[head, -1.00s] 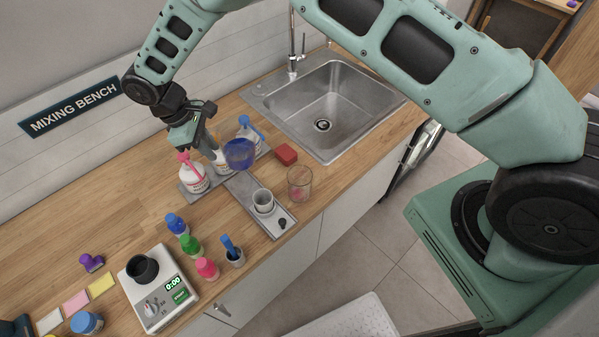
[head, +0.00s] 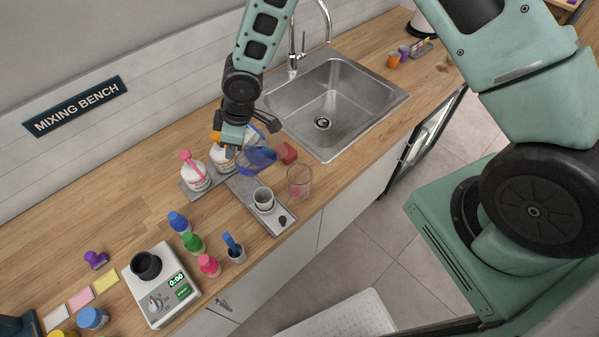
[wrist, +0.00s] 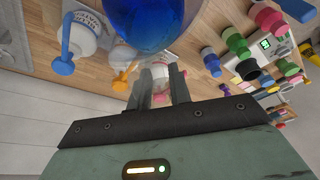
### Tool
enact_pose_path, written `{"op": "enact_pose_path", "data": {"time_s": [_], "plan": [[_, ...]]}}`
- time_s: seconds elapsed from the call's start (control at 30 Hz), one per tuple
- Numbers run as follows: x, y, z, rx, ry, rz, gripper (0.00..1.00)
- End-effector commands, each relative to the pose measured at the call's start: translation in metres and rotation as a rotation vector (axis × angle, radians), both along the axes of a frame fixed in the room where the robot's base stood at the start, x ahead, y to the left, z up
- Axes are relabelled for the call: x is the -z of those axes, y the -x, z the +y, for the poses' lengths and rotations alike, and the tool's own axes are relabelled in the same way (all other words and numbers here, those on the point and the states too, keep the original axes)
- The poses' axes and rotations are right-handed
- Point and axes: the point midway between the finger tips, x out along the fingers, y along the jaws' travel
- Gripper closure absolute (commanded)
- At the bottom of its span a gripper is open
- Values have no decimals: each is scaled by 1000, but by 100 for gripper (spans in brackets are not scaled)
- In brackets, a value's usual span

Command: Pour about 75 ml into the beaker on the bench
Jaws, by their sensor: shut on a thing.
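My gripper (head: 240,143) is shut on a see-through blue vessel (head: 257,160), held above the bench. In the wrist view the vessel (wrist: 150,18) fills the top middle, beyond the fingers (wrist: 158,88); where they grip it is not clear. The clear beaker (head: 299,182) stands on the bench near the front edge, with something pinkish low in it. It is to the right of and below the vessel in the head view, apart from it.
White pump bottles with pink (head: 196,177), orange (head: 222,155) and blue tops stand close by my gripper. A red block (head: 286,153) lies behind the beaker. The sink (head: 330,105) is to the right. Small coloured bottles (head: 193,243) and a scale (head: 162,290) stand front left.

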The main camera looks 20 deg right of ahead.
Motion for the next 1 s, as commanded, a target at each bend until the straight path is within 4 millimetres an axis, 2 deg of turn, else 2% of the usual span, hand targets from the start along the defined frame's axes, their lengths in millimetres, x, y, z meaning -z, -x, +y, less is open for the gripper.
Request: {"op": "enact_pose_path", "data": {"time_s": [0.17,1.0], "plan": [[10,2,-6,0,-84,-39,100],[3,6,-13,0,-236,-107,100]]}}
